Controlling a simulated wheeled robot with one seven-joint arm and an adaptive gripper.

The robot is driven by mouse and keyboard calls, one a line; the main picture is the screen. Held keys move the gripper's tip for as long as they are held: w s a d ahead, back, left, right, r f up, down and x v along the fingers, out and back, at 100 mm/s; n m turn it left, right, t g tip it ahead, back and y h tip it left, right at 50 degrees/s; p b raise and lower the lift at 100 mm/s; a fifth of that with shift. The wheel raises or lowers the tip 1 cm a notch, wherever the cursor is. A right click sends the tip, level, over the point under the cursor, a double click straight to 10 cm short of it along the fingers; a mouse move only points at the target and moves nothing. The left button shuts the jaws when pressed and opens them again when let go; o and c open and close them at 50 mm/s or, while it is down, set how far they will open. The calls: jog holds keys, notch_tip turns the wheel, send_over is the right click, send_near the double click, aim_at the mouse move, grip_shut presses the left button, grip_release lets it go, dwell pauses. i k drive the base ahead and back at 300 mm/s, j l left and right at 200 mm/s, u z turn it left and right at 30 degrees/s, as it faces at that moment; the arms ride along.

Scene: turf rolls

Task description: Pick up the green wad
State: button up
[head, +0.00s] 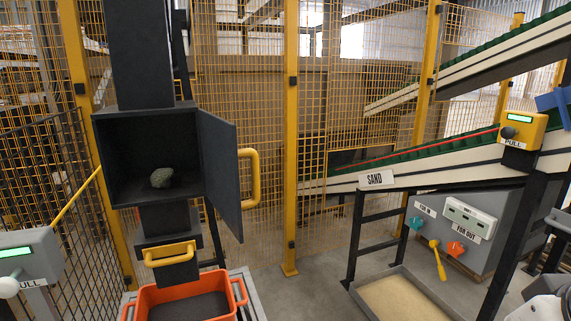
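The green wad (161,178) is a small, rough, grey-green lump. It lies on the floor of an open dark box (105,165) mounted on a dark upright chute, left of centre. The box's door (219,175) is swung open to the right and carries a yellow handle (250,178). Nothing blocks the view of the wad from the front. My gripper is not seen in the head view.
An orange bin (187,285) with dark contents stands below the box, under a yellow handle (170,254). A sand tray (400,296) lies on the floor at right, beneath green-belted conveyors (420,152). Yellow mesh fencing (291,150) stands behind.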

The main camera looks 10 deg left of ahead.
aim_at(159, 177)
jog(key=j+u, duration=0.1)
jog(key=u, duration=1.4)
jog(key=i+l+u, duration=0.15)
jog(key=i, duration=0.5)
jog(key=i+l+u, duration=0.15)
jog(key=i, duration=0.45)
